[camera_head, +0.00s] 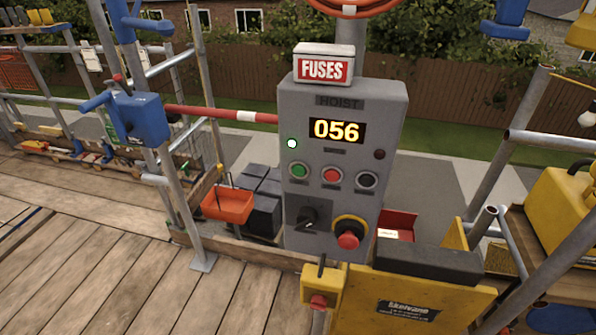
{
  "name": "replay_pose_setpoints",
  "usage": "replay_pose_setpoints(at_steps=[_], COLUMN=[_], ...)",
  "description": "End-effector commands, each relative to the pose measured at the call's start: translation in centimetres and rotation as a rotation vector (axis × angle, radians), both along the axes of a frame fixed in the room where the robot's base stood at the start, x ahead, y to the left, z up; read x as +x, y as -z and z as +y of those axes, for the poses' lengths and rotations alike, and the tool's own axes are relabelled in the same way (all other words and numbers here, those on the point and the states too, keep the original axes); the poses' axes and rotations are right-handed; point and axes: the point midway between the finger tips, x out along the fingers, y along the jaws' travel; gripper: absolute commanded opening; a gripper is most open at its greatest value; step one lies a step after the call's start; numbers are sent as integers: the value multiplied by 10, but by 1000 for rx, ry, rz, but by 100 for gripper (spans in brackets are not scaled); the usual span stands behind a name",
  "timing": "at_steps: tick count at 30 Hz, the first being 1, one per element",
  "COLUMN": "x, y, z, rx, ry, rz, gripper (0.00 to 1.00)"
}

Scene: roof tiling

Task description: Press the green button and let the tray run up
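The green button (299,170) is at the left of a row of three on the grey hoist control box (345,105). A red button (333,175) and a black button (366,180) are to its right. The display (337,131) reads 056 in yellow. A small lamp (292,143) above the green button glows pale; a dark red lamp (379,154) at the right looks unlit. My gripper is not in view. I cannot pick out the hoist tray for certain; an orange-red tray (228,206) hangs left of the box.
Below the buttons are a black rotary switch (308,217) and a red emergency stop (349,236) with a yellow collar. A FUSES box (324,66) sits on top. Scaffold poles (172,180) stand at the left, and a yellow panel (410,300) in front. Planks (95,270) lie clear at lower left.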

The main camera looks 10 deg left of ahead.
Motion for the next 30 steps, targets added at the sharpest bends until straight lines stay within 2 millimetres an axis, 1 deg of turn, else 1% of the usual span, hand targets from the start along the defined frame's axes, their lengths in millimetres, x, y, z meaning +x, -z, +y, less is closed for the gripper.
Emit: replay_pose_setpoints(at_steps=[2,3,5,6,8,9,12,30], x=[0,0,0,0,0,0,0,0], y=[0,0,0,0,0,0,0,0], z=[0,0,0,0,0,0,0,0], rx=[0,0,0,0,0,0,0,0], ry=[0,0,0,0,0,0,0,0], rz=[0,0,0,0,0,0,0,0], gripper=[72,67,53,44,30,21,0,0])
